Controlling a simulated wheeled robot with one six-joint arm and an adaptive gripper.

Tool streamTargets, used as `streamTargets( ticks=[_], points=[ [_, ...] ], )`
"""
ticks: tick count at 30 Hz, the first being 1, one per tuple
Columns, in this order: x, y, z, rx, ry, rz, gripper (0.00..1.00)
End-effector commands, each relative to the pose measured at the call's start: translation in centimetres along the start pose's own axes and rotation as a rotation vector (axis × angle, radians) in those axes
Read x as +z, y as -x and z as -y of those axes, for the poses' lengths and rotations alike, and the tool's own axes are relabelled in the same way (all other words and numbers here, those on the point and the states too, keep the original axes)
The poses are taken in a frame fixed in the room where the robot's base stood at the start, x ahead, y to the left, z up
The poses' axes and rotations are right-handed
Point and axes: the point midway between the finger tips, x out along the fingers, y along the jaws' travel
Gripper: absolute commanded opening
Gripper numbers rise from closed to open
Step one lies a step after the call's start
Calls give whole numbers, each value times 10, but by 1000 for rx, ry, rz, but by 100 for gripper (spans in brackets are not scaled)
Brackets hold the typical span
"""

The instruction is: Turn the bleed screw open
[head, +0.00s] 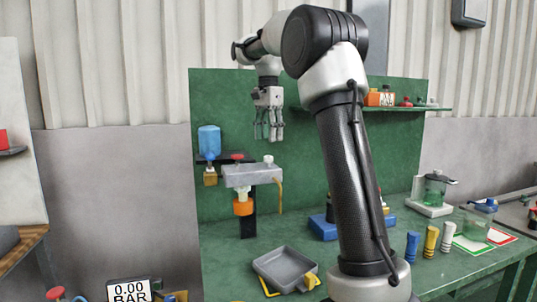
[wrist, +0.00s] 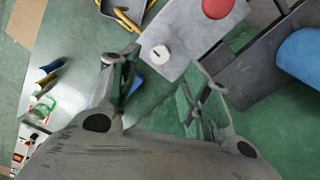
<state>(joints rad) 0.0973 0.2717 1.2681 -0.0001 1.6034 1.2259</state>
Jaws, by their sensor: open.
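A grey block (head: 252,174) is mounted on a post in front of the green panel. A white round knob (head: 268,159) and a red knob (head: 237,156) stand on its top; neither is labelled, so I cannot tell for sure which is the bleed screw. In the wrist view the white knob (wrist: 160,54) has a dark mark on top and lies between my finger lines; the red knob (wrist: 217,8) is at the top edge. My gripper (head: 269,138) points down above the white knob, open and empty, apart from it.
A blue bottle (head: 209,141) stands left of the block. A yellow hose (head: 279,195) hangs from its right end. A grey tray (head: 285,267) lies on the bench (head: 405,262) below. A shelf (head: 440,110) with small items is at right. Space around the gripper is clear.

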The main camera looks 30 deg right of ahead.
Motion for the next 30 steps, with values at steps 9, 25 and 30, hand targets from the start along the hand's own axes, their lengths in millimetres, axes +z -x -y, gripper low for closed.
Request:
streamTargets(
  ticks=[9, 25, 30],
  points=[
    [1, -52, -1, 1, 3, 0, 48],
    [0, -67, -1, -1, 4, 0, 31],
    [0, -67, -1, -1, 4, -1, 1]
  ],
)
